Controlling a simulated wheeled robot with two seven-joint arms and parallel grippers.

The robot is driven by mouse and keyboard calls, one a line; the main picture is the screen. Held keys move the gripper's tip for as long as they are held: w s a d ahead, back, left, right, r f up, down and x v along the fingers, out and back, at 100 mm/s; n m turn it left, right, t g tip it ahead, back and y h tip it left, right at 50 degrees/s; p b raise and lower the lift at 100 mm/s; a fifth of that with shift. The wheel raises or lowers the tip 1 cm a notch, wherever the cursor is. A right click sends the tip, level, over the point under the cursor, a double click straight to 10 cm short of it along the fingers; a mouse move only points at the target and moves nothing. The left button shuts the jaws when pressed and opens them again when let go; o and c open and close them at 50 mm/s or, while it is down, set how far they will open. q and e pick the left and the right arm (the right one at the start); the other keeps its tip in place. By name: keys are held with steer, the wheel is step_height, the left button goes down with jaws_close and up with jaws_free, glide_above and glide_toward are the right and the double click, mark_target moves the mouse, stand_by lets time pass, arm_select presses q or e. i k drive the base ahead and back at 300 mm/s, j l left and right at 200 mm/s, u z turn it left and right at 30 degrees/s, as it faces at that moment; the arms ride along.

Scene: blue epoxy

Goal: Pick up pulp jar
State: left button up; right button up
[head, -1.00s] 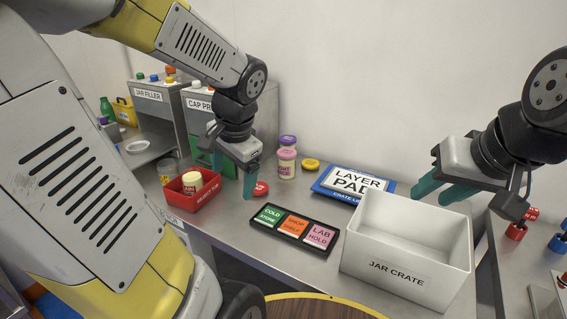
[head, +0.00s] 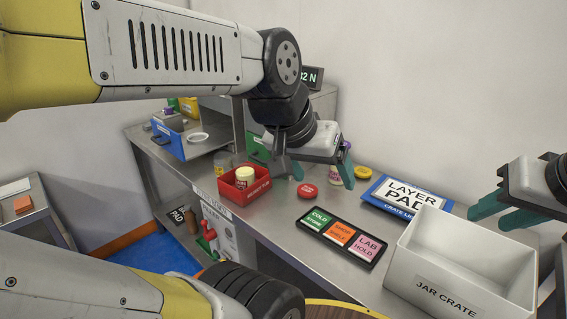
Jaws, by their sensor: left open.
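A cream-lidded jar (head: 243,177) sits in the red reject tub (head: 258,190). My right gripper (head: 484,217) is open and empty behind the white jar crate (head: 430,287).
A red lid (head: 307,191) and a yellow lid (head: 363,173) lie near the jar. A blue layer pad (head: 376,196) lies at the wall. A black tray (head: 312,228) with green, orange and pink tiles lies before the crate. The crate looks empty.

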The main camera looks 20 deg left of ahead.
mark_target(222, 162)
steer(key=u, duration=1.45)
steer(key=i+j+z, duration=0.15)
steer(key=j, duration=0.3)
steer(key=i+j+z, duration=0.2)
steer(key=j, duration=0.25)
steer(key=j+z, duration=0.15)
steer(key=j, duration=0.3)
steer(key=i+j+z, duration=0.15)
steer(key=j, duration=0.15)
steer(key=j+z, duration=0.2)
steer(key=j, duration=0.15)
steer(key=i+l, duration=0.2)
